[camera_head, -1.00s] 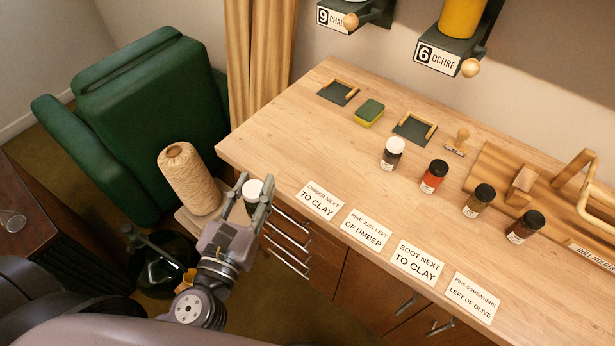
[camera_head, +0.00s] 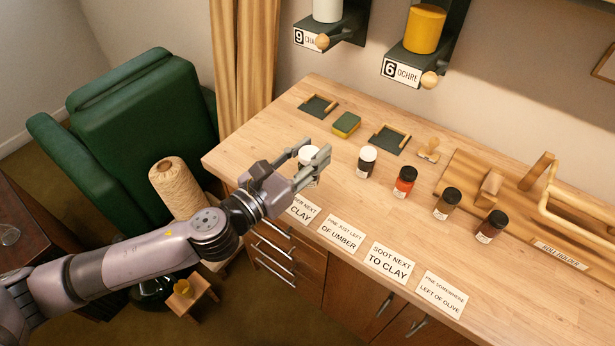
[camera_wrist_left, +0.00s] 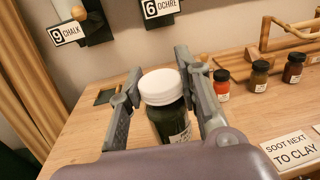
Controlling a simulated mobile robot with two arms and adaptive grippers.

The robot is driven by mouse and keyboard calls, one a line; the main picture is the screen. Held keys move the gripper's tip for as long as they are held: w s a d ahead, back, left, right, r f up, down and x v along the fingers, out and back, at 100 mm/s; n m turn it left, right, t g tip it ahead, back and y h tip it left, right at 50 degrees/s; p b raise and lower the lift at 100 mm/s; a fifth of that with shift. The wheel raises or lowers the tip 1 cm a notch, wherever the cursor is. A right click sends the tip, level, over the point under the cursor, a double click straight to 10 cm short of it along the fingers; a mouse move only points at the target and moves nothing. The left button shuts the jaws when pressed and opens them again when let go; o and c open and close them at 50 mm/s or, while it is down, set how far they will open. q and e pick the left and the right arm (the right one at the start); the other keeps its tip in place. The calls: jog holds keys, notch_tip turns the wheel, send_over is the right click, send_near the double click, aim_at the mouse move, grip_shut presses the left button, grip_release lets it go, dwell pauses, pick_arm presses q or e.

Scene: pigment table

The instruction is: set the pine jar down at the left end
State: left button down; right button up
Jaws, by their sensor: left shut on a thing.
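The pine jar (camera_wrist_left: 170,118), dark green with a white lid, is between the fingers of my left gripper (camera_head: 309,161), which is shut on it. In the head view its white lid (camera_head: 308,153) shows between the fingers and most of its body is hidden. It is over the left part of the table (camera_head: 262,134), left of the row of jars; I cannot tell whether its base touches the wood. The row runs from a dark jar with a white lid (camera_head: 367,162) to a red jar (camera_head: 404,182), an olive-brown jar (camera_head: 447,204) and a dark brown jar (camera_head: 491,226). My right gripper is out of view.
Several clue cards, such as "soot next to clay" (camera_head: 389,263), lie along the front edge. Behind stand a sponge (camera_head: 346,124), dark trays (camera_head: 390,140) and a stamp (camera_head: 429,150). A wooden roll holder (camera_head: 520,205) is at right. A twine cone (camera_head: 178,188) stands off the table at left.

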pick_arm(q)
jog(key=w+r+m+g+h+p, duration=0.1)
jog(key=w+r, duration=0.2)
jog(key=w, duration=0.3)
jog(key=w+r+m+g+h, duration=0.1)
jog(key=w+r, duration=0.2)
jog(key=w, duration=0.2)
jog(key=shift+w+a+f+b, duration=0.15)
jog(key=shift+f+b, duration=2.85)
jog(key=shift+f, duration=1.9)
jog(key=shift+w+f+b, duration=0.1)
jog(key=shift+f+b, duration=2.85)
jog(key=shift+f, duration=1.95)
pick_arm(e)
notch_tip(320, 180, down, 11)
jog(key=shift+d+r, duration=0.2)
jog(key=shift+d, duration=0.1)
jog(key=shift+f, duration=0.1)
pick_arm(q)
jog(key=shift+f, duration=0.2)
jog(key=c, duration=1.2)
grip_release()
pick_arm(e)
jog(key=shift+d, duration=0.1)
